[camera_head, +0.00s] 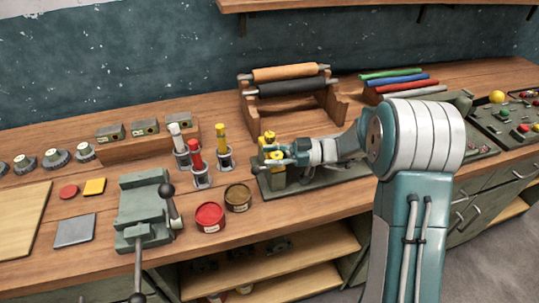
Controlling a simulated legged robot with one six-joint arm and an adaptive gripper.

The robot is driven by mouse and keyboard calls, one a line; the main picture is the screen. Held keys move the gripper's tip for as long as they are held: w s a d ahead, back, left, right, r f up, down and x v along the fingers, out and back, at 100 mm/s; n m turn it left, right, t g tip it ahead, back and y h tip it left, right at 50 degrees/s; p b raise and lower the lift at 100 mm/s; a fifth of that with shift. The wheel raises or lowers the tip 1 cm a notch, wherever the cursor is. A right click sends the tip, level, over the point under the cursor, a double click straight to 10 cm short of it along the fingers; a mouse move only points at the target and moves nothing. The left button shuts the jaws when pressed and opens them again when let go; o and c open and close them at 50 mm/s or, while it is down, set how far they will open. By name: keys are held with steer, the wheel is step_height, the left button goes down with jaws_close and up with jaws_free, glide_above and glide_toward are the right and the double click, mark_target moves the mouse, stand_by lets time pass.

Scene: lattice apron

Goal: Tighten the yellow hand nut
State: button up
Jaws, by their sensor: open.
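A yellow part (268,137), which looks like the yellow hand nut, sits on a small green fixture (272,184) near the middle of the bench. More yellow shows just below it, between the fingers; I cannot tell whether it is the same part. My gripper (274,156) reaches in from the right, with its teal fingers open at the yellow part. Whether the fingers touch it is too small to tell. My gripper and arm hide part of the fixture.
A green vise (146,212) with long handles stands front left. Red (209,217) and brown (238,197) tins stand left of the fixture. Upright white, red and yellow-handled tools (197,162) stand behind them. A roller rack (290,100) stands behind. A control panel (510,120) lies right.

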steer(key=shift+a, duration=0.25)
jaws_close()
steer(key=shift+w+m+t, duration=0.1)
steer(key=shift+m+t, duration=0.5)
steer(key=shift+t, duration=0.4)
steer(key=m+t+h, duration=0.1)
steer(key=m+t, duration=0.1)
steer(key=t, duration=0.1)
steer(key=m+t, duration=0.2)
steer(key=t, duration=0.1)
steer(key=w+m+t+h, duration=0.1)
steer(key=m+t, duration=0.1)
steer(key=shift+d+t+h, duration=0.2)
steer(key=shift+t+h, duration=0.1)
steer(key=shift+t, duration=0.1)
steer(key=shift+w+d+m+t+h, duration=0.1)
steer(key=shift+m+t+h, duration=0.75)
steer(key=shift+t, duration=0.2)
steer(key=shift+w+d+m+t+h, duration=0.1)
steer(key=shift+m+t+h, duration=0.75)
steer(key=shift+t, duration=0.2)
steer(key=shift+d+m+t+h, duration=0.1)
steer(key=shift+m+t+h, duration=0.95)
steer(key=shift+h, duration=0.35)
